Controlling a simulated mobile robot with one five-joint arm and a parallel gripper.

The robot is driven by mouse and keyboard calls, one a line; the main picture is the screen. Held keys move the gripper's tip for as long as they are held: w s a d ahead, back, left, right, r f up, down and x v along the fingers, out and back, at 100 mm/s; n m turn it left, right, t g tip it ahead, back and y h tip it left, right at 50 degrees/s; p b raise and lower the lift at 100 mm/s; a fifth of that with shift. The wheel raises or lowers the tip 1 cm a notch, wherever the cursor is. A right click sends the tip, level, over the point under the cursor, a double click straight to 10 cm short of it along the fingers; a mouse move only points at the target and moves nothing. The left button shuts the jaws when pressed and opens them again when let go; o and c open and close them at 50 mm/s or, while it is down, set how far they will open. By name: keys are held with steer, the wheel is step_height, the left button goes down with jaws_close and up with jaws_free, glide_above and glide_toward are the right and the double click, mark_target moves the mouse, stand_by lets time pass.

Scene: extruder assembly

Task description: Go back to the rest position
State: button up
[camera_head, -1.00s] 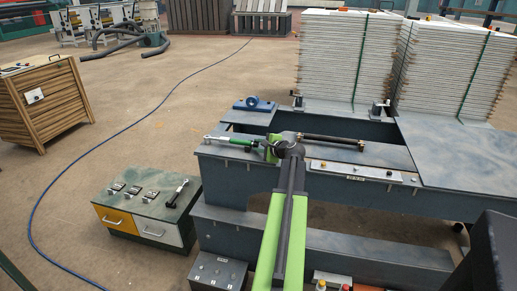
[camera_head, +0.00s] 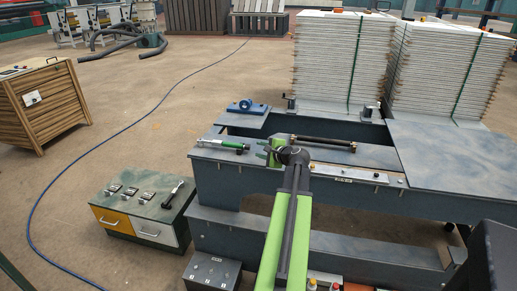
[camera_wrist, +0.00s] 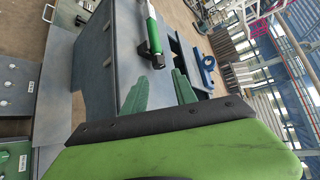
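My gripper (camera_head: 268,153) is over the grey bench (camera_head: 240,175), to the right of a green-handled tool (camera_head: 232,144). The tool lies along the far left part of the bench top. In the wrist view, my two green gripper fingers (camera_wrist: 161,92) are spread apart with nothing between them. The same tool (camera_wrist: 152,37) lies beyond the fingertips, with its dark end towards them and a visible gap. Its far end is cut off at the top of that view.
A dark rod (camera_head: 322,142) lies behind my gripper on the bench. A blue bracket (camera_head: 248,106) stands on a side plate. White panel stacks (camera_head: 340,55) rise at the back right. A drawer cabinet (camera_head: 145,210) stands front left. A blue cable crosses the open floor.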

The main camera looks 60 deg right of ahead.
steer(key=shift+w+a, duration=0.2)
